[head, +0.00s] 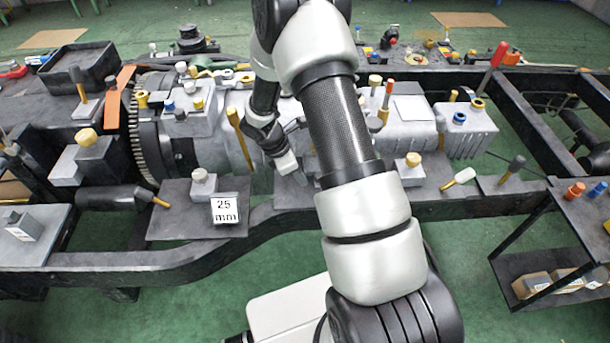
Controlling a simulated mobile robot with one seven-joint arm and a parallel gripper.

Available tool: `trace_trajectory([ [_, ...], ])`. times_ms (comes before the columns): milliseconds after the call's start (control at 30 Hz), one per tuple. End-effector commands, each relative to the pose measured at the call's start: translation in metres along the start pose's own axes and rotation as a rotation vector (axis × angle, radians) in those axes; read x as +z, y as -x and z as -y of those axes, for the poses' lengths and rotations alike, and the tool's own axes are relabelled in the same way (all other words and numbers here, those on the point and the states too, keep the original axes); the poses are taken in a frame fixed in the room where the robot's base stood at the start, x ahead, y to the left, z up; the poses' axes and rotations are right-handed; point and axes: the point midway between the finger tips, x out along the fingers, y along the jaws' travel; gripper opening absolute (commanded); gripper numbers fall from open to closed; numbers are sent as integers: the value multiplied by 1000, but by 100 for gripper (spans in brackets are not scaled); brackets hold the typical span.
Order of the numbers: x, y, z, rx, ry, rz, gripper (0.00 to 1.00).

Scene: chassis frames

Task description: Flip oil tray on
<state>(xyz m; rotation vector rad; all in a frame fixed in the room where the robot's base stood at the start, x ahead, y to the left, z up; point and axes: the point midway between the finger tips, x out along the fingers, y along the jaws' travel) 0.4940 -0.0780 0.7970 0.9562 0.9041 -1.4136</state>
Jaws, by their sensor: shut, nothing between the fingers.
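My gripper (287,165) is shut and empty. It points down over the middle of the chassis, close above a dark grey plate (292,190) in front of the grey gearbox housing; whether it touches the plate is unclear. A black open tray (65,72) sits at the far left of the chassis, well away from my gripper. My arm hides part of the housing.
Several other levers and knobs stand close by, including a yellow-handled lever (238,130), a yellow knob (413,160) and a red-handled lever (490,68). A "25 mm" block (225,208) lies on the front plate. A black cart (570,230) stands at right.

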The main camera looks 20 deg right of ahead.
Motion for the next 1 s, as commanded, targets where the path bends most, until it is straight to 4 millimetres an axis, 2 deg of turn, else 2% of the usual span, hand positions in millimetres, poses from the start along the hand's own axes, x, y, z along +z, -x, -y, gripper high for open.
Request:
trace_trajectory([
  [33,-10,3,0,3,4,-3,0],
  [300,-10,68,-2,7,-1,-5,0],
  [500,-11,96,-1,5,1,-5,0],
  [667,-11,104,0,4,1,-6,0],
  [1000,-11,105,-1,4,1,-6,0],
])
